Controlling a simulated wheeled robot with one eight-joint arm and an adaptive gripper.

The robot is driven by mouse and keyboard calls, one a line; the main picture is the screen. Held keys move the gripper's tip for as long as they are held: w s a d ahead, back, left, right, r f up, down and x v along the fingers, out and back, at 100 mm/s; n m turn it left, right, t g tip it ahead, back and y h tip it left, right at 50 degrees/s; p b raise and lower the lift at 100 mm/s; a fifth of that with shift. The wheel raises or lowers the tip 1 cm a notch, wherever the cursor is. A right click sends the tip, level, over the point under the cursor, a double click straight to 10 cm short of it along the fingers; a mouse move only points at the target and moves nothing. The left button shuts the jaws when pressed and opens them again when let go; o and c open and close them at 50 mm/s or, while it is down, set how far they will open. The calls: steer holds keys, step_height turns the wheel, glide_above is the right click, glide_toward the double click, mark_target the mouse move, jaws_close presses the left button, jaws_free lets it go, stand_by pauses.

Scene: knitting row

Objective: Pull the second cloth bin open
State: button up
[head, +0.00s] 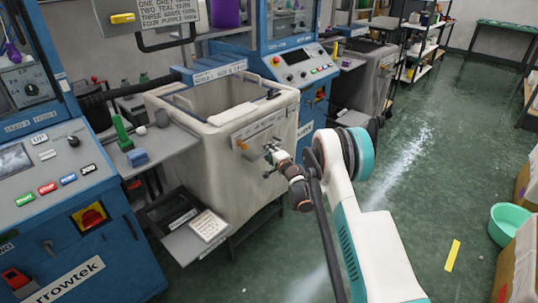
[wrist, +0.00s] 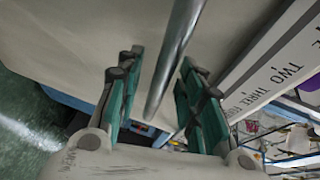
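A beige cloth bin (head: 185,135) stands between two blue machines in the head view, with a label strip (head: 258,130) on its front. My gripper (head: 272,157) is at the upper part of this front, below the strip. In the wrist view, my gripper (wrist: 160,95) is open. A metal bar (wrist: 178,55) runs between its green-padded fingers, with space on both sides. The bin's pale cloth front (wrist: 75,35) lies behind it, and part of the strip (wrist: 268,65) shows at right. A second, greyer bin (head: 368,82) stands farther back. I cannot tell the bins' numbering.
A shelf (head: 160,143) with a green tool and a blue block adjoins the bin at left. A low open tray (head: 180,222) stands below it. The green floor (head: 420,130) to the right is largely clear; a teal basin (head: 512,224) stands at far right.

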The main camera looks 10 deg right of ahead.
steer(key=shift+w+a, duration=0.1)
steer(key=shift+w, duration=0.3)
steer(key=shift+c, duration=0.4)
jaws_close()
